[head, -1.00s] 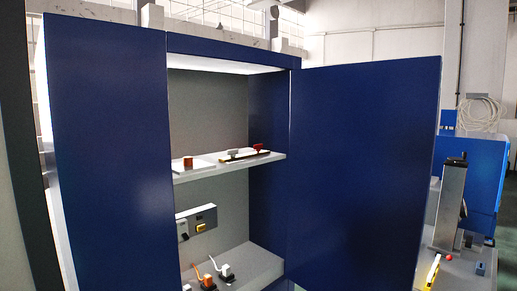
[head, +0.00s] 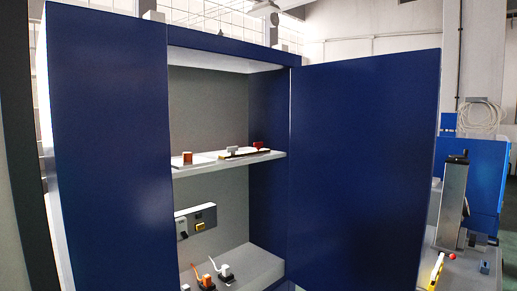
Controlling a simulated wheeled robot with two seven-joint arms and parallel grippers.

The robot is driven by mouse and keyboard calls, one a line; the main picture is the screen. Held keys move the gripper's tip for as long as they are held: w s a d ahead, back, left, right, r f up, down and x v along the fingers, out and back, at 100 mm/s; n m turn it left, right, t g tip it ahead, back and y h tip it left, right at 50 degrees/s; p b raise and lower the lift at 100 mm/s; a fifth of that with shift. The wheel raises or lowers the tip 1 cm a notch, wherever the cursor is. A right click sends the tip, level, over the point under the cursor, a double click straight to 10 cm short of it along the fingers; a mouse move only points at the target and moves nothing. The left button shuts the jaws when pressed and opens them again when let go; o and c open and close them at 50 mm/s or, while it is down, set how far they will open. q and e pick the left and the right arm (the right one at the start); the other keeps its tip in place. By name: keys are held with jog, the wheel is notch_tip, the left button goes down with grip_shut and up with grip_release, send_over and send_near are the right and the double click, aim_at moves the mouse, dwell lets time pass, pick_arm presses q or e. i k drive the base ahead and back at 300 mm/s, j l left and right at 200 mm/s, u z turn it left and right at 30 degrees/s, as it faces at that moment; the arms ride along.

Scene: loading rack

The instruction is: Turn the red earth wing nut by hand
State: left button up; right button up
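A red knob-like part (head: 257,145), which looks like the red earth wing nut, sits at the right end of a dark bar (head: 243,154) on the upper shelf of the blue cabinet. A grey part (head: 232,150) stands beside it on the same bar. A red-brown block (head: 187,158) sits on a pale plate at the left of that shelf. The red part is small here, so I cannot tell its turn angle. Neither of my grippers shows in the head view.
The cabinet's left door (head: 108,150) and right door (head: 365,160) stand open. The upper shelf (head: 225,164) and a lower shelf (head: 255,262) with plugs (head: 226,271) are inside. A grey box with a switch (head: 196,220) is on the back wall. A bench with a yellow tool (head: 437,270) stands at right.

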aim_at(257, 145)
jog(key=i+l, duration=0.15)
jog(key=l, duration=0.2)
jog(key=i+l, duration=0.1)
jog(key=l, duration=0.2)
jog(key=i+l, duration=0.15)
jog(key=l, duration=0.2)
jog(key=i+l+z, duration=0.1)
jog(key=l, duration=0.2)
